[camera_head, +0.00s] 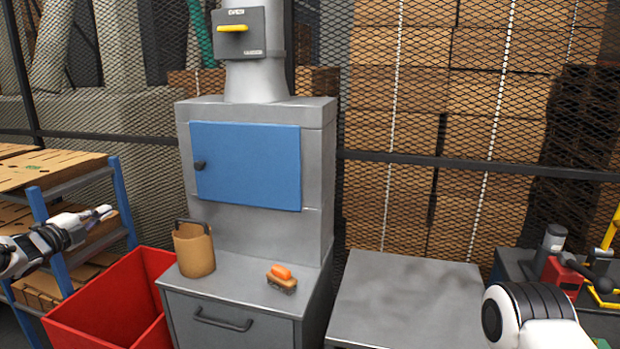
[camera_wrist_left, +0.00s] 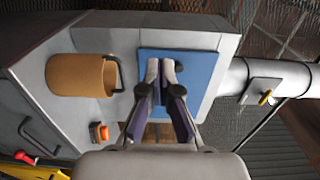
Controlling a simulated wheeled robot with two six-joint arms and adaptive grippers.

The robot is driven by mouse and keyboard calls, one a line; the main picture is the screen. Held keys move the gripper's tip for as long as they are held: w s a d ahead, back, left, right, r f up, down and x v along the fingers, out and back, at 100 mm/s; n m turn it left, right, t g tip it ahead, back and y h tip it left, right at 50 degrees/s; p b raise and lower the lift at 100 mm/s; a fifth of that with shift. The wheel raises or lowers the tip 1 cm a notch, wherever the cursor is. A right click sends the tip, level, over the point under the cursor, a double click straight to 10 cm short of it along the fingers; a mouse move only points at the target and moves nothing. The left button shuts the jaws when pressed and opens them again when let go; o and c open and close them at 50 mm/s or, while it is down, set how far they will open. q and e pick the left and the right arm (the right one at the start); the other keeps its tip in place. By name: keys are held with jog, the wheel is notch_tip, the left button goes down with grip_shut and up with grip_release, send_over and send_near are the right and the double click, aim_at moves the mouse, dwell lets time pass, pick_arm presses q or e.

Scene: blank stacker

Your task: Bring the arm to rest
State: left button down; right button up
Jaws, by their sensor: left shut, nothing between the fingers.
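My left gripper (camera_head: 104,212) is at the left of the head view, in front of the blue shelf rack and above the red bin. Its fingers are shut and empty. In the left wrist view my left gripper (camera_wrist_left: 160,68) shows in front of the blue door, with its fingertips together. A white part of my right arm shows at the lower right of the head view; its gripper is out of the picture.
A grey cabinet with a closed blue door (camera_head: 246,165) bears a tan bucket (camera_head: 194,252) and an orange brush (camera_head: 282,278). The red bin (camera_head: 105,305) stands left. A grey table (camera_head: 405,295) is clear.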

pick_arm(q)
jog(key=s+d+f+g+h, duration=0.2)
jog(key=d+f+g, duration=0.2)
jog(key=d+f, duration=1.45)
jog(key=s+d+f+n+g, duration=0.2)
jog(key=s+d+f+n, duration=0.1)
jog(key=s+d+f, duration=0.4)
jog(key=s+d+f+n+g, duration=0.2)
jog(key=s+d+f, duration=0.25)
jog(key=f, duration=0.45)
jog(key=s+d+f+n+g+y, duration=0.1)
jog(key=s+d+f+n+g, duration=0.3)
jog(key=s, duration=0.6)
jog(key=s+f+n+g+y, duration=0.1)
jog(key=s+f+n+y, duration=0.3)
jog(key=s, duration=0.6)
jog(key=s+a+n+g, duration=0.2)
jog(key=s+n, duration=0.2)
jog(key=s, duration=0.5)
jog(key=s+a+n+g+y, duration=0.1)
jog(key=s+n, duration=0.3)
jog(key=s, duration=0.6)
jog(key=shift+a+r+g, duration=0.15)
jog(key=shift+a+g, duration=0.3)
jog(key=shift+g, duration=0.25)
jog(key=shift+s, duration=0.1)
